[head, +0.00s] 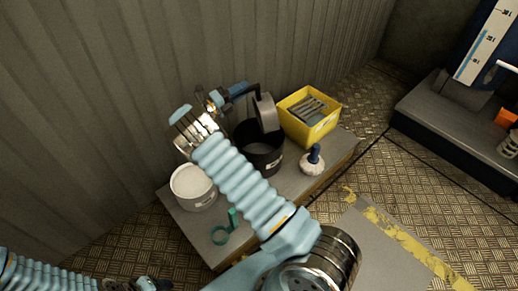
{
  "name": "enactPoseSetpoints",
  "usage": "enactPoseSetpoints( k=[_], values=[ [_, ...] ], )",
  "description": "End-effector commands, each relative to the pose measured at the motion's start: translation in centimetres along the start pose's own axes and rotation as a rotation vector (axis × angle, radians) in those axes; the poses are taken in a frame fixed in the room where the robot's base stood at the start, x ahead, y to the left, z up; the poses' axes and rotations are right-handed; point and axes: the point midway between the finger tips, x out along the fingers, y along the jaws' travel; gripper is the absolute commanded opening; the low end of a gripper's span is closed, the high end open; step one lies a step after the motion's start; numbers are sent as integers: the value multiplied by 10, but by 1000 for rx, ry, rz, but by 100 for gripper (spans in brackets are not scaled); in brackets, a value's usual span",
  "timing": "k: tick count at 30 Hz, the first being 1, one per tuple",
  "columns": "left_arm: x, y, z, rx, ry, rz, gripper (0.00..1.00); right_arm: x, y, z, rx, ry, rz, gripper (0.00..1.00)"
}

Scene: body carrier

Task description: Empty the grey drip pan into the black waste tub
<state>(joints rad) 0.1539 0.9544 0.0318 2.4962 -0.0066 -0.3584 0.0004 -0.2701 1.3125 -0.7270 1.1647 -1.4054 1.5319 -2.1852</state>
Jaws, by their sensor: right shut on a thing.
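The grey drip pan (265,113) is tipped steeply on its side over the mouth of the black waste tub (259,160). Its dark handle runs left to my right gripper (224,97), which is shut on it. I cannot see inside the pan, nor tell whether its lower edge touches the tub's rim. The tub stands upright on a low bench, partly hidden by my right arm; a dark interior shows. My left arm is at the bottom left; its gripper (143,284) is partly in view at the bottom edge, its jaws unclear.
The bench (295,188) also holds a yellow bin (318,131) with grey pieces, a white bucket (194,188), a white-and-blue brush-like item (312,162) and a green tool (226,228). A corrugated wall stands behind. A dark platform (450,125) is at the right.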

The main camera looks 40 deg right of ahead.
Motion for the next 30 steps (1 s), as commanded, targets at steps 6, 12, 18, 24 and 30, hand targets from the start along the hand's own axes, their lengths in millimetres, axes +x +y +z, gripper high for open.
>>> enactPoseSetpoints(
  k=[6,12,18,24,30],
  values=[
    [5,-2,0,0,0,0,57,-5,2,1,-8,-6,-22,0],
    [9,-4,0,0,0,0,57,-10,3,4,-17,-13,-46,0],
    [13,-5,0,0,0,0,57,-16,5,5,-27,-19,-71,0],
    [16,-6,0,0,0,0,57,-20,5,7,-34,-24,-89,0],
    [15,-6,0,0,0,0,57,-20,4,7,-34,-24,-90,0]
  ],
)
